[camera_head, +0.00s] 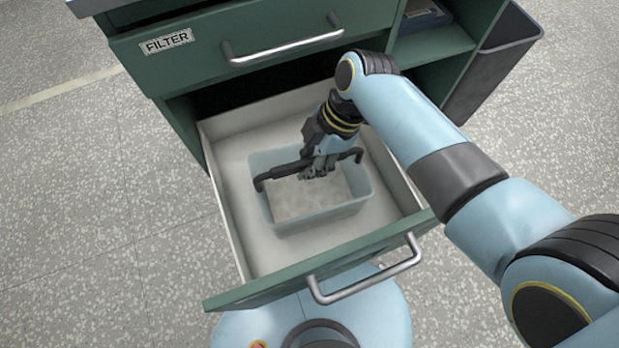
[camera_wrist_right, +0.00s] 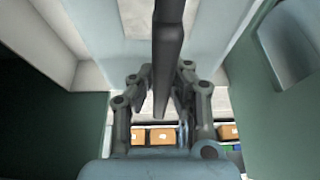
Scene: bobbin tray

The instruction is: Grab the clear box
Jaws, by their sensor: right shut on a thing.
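The clear box (camera_head: 315,222) is a pale bluish see-through bin with a dark bar handle (camera_head: 284,172) across its top. It sits within the outline of the open lower drawer (camera_head: 235,205); I cannot tell whether it touches the drawer floor. My right gripper (camera_head: 318,171) reaches down from above and is shut on the handle near its middle. In the right wrist view the dark handle (camera_wrist_right: 168,45) runs between the fingers of my right gripper (camera_wrist_right: 161,100). The fingers partly hide the handle in the head view. My left gripper is not in view.
The green cabinet has an upper drawer (camera_head: 255,40) labelled FILTER with a metal handle (camera_head: 283,47). The open drawer's green front (camera_head: 270,288) has a metal handle (camera_head: 365,279). A dark bin (camera_head: 490,70) stands at the cabinet's right. Speckled floor is clear at left.

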